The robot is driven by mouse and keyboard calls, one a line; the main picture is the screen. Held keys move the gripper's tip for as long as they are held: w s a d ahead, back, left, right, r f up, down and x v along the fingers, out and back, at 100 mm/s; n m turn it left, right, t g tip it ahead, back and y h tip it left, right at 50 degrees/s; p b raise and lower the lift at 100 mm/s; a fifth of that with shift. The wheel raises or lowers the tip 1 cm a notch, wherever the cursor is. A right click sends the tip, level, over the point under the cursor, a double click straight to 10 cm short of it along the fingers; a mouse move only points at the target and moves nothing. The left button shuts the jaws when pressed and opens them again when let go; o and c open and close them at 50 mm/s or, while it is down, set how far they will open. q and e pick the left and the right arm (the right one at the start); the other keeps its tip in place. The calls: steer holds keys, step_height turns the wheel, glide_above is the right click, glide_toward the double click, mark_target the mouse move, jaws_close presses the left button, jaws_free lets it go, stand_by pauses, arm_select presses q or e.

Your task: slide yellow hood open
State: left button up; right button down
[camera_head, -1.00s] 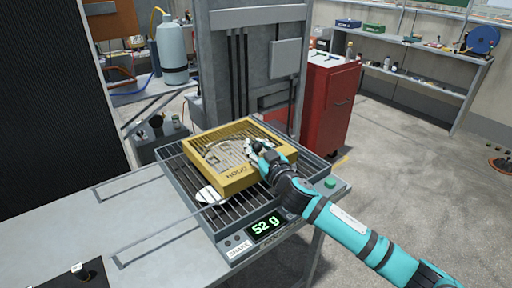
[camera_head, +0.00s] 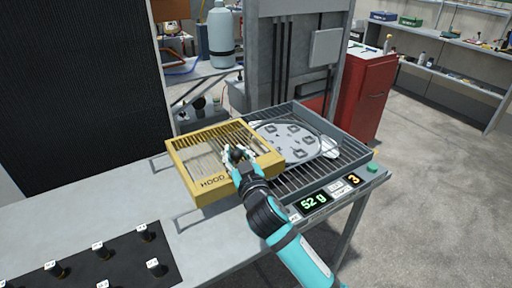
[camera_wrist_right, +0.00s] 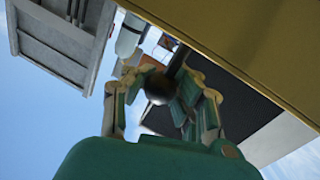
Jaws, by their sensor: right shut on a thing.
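The yellow hood (camera_head: 210,182), with a slatted top and the word HOOD on its front, sits at the left, on the rails beside the grated tray (camera_head: 357,157). Its right end still overlaps the tray's left edge. A grey rounded plate (camera_head: 292,140) with several small dark squares lies uncovered on the grate. My right gripper (camera_head: 238,154) is at the hood's right front part, shut on its dark knob. The wrist view shows my right fingers (camera_wrist_right: 160,92) around the round dark knob (camera_wrist_right: 158,88), next to the hood's yellow wall (camera_wrist_right: 235,38). My left gripper is out of view.
A black mat (camera_head: 120,262) with several small labelled pegs lies at the front left of the bench. A red cabinet (camera_head: 366,97) stands behind. Bare bench lies left of the hood.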

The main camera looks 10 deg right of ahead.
steer(key=a, duration=0.1)
steer(key=s+a, duration=0.1)
steer(key=a, duration=0.2)
steer(key=shift+s+a+f, duration=0.15)
steer(key=shift+s+f, duration=0.2)
steer(key=shift+f, duration=0.05)
steer(key=shift+s+a+b, duration=0.15)
steer(key=shift+a+b, duration=0.15)
steer(key=shift+a, duration=0.1)
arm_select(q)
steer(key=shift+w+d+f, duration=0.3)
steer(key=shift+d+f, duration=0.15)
arm_select(e)
steer(key=c, duration=1.6)
jaws_free()
steer(key=o, duration=0.5)
steer(key=shift+s+d+r, duration=0.1)
steer(key=shift+s+r, duration=0.2)
steer(key=shift+o, duration=0.6)
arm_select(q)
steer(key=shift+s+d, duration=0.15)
arm_select(e)
steer(key=shift+w, duration=0.15)
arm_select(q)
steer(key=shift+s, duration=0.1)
